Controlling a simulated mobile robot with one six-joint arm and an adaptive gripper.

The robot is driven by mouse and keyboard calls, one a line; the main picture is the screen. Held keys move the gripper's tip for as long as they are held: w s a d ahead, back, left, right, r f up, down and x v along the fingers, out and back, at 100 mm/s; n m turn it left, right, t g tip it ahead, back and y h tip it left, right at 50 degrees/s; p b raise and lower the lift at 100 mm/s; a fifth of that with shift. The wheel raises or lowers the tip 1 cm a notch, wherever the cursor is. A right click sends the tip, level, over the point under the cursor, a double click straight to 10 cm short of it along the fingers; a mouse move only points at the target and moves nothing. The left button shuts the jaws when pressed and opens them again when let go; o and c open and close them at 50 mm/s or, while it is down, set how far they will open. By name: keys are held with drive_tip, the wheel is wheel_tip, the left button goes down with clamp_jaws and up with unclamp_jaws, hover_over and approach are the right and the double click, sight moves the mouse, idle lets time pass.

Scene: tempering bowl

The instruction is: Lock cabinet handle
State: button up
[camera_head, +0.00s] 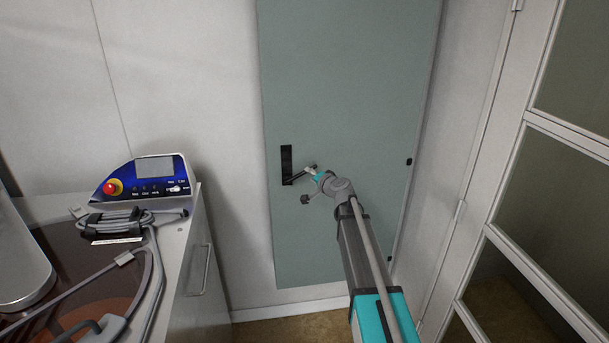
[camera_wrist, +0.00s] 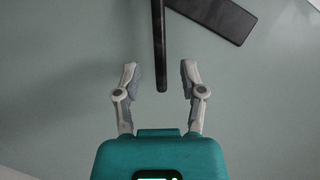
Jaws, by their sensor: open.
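The grey-green cabinet door (camera_head: 350,95) is on the far wall in the head view and looks closed. Its black handle (camera_head: 287,163) has an upright plate, with a lever jutting out to the right from the plate's lower end. In the wrist view the lever (camera_wrist: 159,40) comes down from the top, and its tip lies between my fingers. The plate (camera_wrist: 218,16) shows at the upper right. My gripper (camera_head: 306,183) is open at the lever, one finger on each side (camera_wrist: 160,78). Gaps show on both sides of the lever. Part of the lever is hidden by my gripper in the head view.
At the left a white cabinet (camera_head: 190,275) bears a blue control panel (camera_head: 148,180) with a red button and coiled cables (camera_head: 122,222). A glazed white door frame (camera_head: 490,200) stands close on the right. The wall around the cabinet door is bare.

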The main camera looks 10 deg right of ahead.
drive_tip(key=shift+b+x, duration=0.3)
drive_tip(key=shift+x, duration=2.05)
drive_tip(key=shift+s, duration=0.1)
